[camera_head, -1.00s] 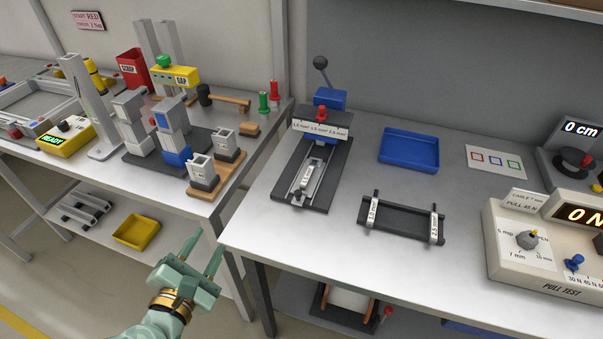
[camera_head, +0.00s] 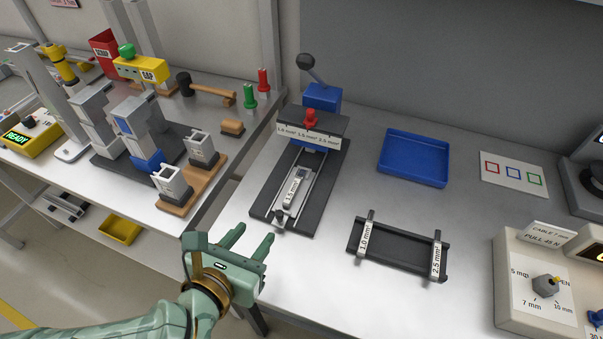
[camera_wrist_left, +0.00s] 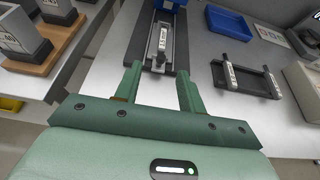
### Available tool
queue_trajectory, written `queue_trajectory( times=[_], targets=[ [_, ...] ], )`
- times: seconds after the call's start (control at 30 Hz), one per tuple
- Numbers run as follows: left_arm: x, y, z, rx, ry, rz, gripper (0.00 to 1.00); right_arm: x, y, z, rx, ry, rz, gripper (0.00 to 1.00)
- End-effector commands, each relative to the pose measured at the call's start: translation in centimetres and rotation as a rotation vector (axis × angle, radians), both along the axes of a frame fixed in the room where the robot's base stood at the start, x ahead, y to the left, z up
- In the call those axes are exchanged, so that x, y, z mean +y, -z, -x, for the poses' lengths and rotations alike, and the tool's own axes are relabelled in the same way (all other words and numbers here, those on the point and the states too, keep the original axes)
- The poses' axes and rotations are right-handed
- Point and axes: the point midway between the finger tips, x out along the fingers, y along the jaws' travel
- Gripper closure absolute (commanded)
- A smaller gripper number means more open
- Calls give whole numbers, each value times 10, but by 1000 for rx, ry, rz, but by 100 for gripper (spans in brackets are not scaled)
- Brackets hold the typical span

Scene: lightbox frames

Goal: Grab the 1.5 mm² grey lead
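A part tagged 1.5 mm² (camera_head: 291,192) lies in the slide of the black crimping press (camera_head: 262,205); I take it for the grey lead, though little grey shows beyond its white tag. In the left wrist view the tag (camera_wrist_left: 163,40) is ahead, between and beyond my fingertips. My left gripper (camera_head: 257,232) is open and empty, at the table's front edge, short of the press. It also shows in the left wrist view (camera_wrist_left: 158,72). My right gripper is not in view.
A black rack (camera_head: 400,262) holds parts tagged 1.0 mm² (camera_head: 366,238) and 2.5 mm² (camera_head: 437,260). A blue tray (camera_head: 413,158) lies behind it. The pull tester (camera_head: 520,300) stands at right. Metal blocks on a wooden base (camera_head: 180,207) stand on the left table. A gap separates the tables.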

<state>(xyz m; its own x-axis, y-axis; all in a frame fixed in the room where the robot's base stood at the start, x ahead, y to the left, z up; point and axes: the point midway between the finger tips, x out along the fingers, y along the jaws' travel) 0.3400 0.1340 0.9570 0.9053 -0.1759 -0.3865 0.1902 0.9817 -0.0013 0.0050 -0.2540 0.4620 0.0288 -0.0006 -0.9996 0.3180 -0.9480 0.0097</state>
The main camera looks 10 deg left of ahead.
Motion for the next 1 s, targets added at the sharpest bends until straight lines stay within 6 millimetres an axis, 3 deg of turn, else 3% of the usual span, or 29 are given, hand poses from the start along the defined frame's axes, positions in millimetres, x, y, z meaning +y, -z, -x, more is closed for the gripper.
queue_trajectory(
  times=[0.13, 0.4, 1.0],
  targets=[
    [-5, 19, -25, 1, 1, 3, 60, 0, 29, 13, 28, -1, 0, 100],
    [-16, 38, -82, -2, -1, -2, 60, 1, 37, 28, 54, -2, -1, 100],
    [-34, 64, -142, 0, 1, -2, 60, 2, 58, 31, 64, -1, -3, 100]
  ],
)
